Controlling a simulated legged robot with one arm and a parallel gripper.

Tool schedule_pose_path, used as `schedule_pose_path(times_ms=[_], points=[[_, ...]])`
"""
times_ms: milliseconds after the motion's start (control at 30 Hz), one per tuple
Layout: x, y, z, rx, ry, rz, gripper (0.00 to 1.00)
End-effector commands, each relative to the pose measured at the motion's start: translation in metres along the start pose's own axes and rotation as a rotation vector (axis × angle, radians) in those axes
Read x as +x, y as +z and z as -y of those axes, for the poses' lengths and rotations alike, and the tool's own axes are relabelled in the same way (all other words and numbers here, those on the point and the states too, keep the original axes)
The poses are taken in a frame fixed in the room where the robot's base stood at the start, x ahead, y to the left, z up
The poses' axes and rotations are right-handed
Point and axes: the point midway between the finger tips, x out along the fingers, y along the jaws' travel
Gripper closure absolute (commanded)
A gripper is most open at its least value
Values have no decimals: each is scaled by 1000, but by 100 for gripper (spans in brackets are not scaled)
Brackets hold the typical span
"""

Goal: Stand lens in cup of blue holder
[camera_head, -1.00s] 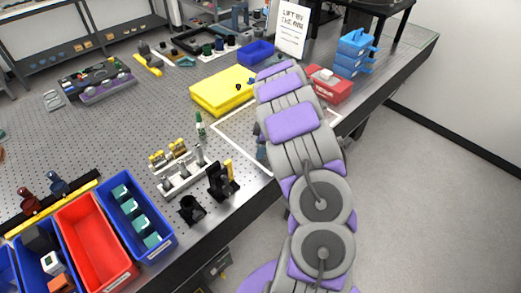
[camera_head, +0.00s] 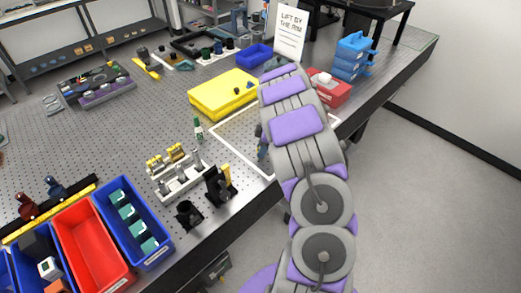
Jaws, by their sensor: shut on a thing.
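My arm runs up the right of the middle, and its far end hides my gripper and whatever is in it. No lens can be made out. A small dark blue thing (camera_head: 262,146) shows at the left edge of my arm, inside a white outlined area (camera_head: 232,149). It is mostly hidden, so I cannot tell whether it is the blue holder. Another dark blue piece (camera_head: 57,187) stands beside a dark red one (camera_head: 28,206) at the far left.
A sign (camera_head: 290,30) reads "LIFT BY THE RIM". Black mounts (camera_head: 217,187), a post rack (camera_head: 180,178) and red (camera_head: 92,245) and blue bins (camera_head: 153,258) stand near the front edge.

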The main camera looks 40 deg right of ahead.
Motion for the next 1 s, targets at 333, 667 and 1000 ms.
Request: schedule_pose_path(times_ms=[333,667,1000], points=[[-31,-14,10,-1,2,4,100],[-32,-20,54,-1,1,0,100],[-36,-30,119,0,1,-1,100]])
